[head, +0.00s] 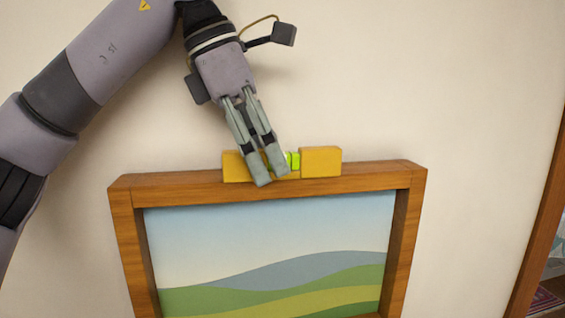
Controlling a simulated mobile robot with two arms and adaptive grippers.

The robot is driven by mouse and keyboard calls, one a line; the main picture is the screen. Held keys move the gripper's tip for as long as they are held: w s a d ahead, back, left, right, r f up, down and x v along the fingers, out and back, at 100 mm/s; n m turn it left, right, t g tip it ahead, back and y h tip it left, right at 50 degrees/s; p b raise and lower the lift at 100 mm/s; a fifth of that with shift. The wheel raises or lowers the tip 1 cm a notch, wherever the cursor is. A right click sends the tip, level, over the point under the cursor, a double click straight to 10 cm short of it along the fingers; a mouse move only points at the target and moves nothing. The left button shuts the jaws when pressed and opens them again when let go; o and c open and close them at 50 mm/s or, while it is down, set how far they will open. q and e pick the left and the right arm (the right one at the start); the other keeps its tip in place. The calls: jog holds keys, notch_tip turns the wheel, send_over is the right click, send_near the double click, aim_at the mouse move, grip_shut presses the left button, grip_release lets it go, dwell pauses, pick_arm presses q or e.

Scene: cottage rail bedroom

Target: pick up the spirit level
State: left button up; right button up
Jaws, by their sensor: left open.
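The spirit level (321,162) is a yellow bar with a bright green vial in its middle. It lies along the top edge of a wooden picture frame (180,180), in the centre of the head view. My left gripper (268,178) reaches down from above, its two fingers in front of the level's middle. The fingers are slightly apart and hide part of the yellow body and the vial. I cannot tell whether they touch the level or straddle it. My right gripper is not in view.
The frame holds a landscape picture (265,235) with sky and green hills and stands against a plain cream wall (440,80). A wooden edge (540,220) runs down the far right, with part of a patterned rug beyond it. The wall around the level is clear.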

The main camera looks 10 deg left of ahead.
pick_arm(q)
jog(key=shift+c, duration=0.6)
grip_shut()
jog(key=shift+r, duration=0.2)
